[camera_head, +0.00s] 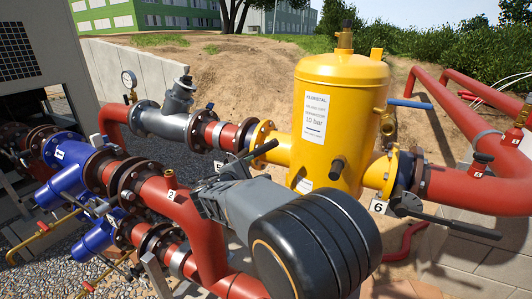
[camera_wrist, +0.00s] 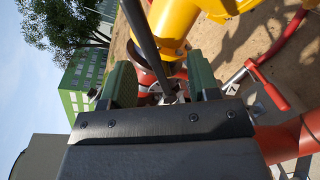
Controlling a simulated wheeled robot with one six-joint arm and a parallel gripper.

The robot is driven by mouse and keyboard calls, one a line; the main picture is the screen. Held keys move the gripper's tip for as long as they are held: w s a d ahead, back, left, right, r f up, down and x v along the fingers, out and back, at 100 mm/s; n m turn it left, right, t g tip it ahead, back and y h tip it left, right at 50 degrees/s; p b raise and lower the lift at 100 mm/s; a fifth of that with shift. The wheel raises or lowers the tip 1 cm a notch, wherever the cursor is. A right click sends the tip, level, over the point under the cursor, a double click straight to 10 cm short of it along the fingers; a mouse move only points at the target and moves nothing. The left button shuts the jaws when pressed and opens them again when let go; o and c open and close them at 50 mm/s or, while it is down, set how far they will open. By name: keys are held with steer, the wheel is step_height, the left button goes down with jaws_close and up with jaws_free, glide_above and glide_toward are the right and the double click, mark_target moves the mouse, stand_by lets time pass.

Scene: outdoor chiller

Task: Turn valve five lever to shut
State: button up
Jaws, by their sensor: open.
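A black lever (camera_head: 262,149) sits on the upper red pipe, just left of the yellow tank. It slants up to the right, beside a small white tag (camera_head: 218,165) whose number is hard to read. My gripper (camera_head: 208,198) is just below and left of it, and my wrist hides the lower part of that valve. In the wrist view, my gripper (camera_wrist: 160,80) is open, with one green finger on each side of a dark lever (camera_wrist: 143,35). The lever runs between the fingers from the top edge. I cannot tell whether they touch it.
The yellow tank (camera_head: 342,95) stands close to the right of my gripper. Another black lever (camera_head: 455,226) by tag 6 (camera_head: 378,207) is further right. Red pipes (camera_head: 185,215) and blue fittings (camera_head: 65,150) crowd the left.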

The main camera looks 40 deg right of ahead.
mark_target(262, 150)
steer(key=shift+n+t+h, duration=0.3)
steer(key=shift+n+t, duration=0.5)
steer(key=shift+n, duration=0.1)
steer(key=p+x, duration=0.1)
steer(key=x, duration=0.4)
steer(key=w+p+x, duration=0.1)
steer(key=x, duration=0.4)
steer(key=w+a+p+x, duration=0.1)
steer(key=x, duration=0.3)
steer(key=shift+w+d+r+p, duration=0.2)
steer(key=shift+w+d+p, duration=0.05)
steer(key=shift+p, duration=0.05)
steer(key=shift+c, duration=0.3)
jaws_close()
